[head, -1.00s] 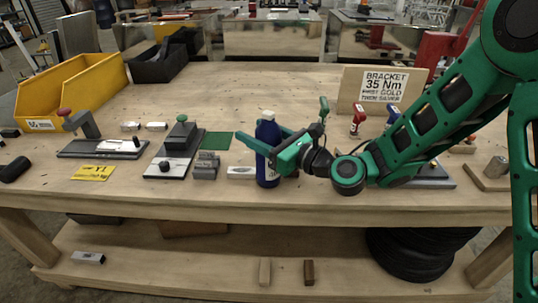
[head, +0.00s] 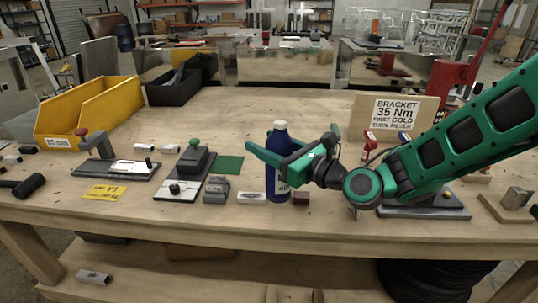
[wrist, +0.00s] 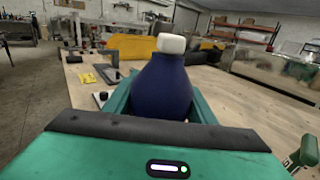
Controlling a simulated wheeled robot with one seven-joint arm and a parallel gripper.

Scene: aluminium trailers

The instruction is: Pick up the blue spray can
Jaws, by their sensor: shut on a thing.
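The blue spray can (head: 277,180) with a white cap stands upright near the front of the workbench in the head view. My green gripper (head: 268,153) reaches in from the right and is shut on the can's upper body, one finger on each side. In the wrist view the can (wrist: 162,88) rises between the green fingers, its white cap on top and its lower part hidden by the gripper body. I cannot tell whether its base touches the table.
Left of the can are a small light block (head: 251,198), grey blocks (head: 216,190), a black-based fixture (head: 187,178) and a green mat (head: 229,165). A yellow bin (head: 88,112) stands back left. A sign board (head: 394,116) and a red-handled tool (head: 369,146) are right. The back middle is clear.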

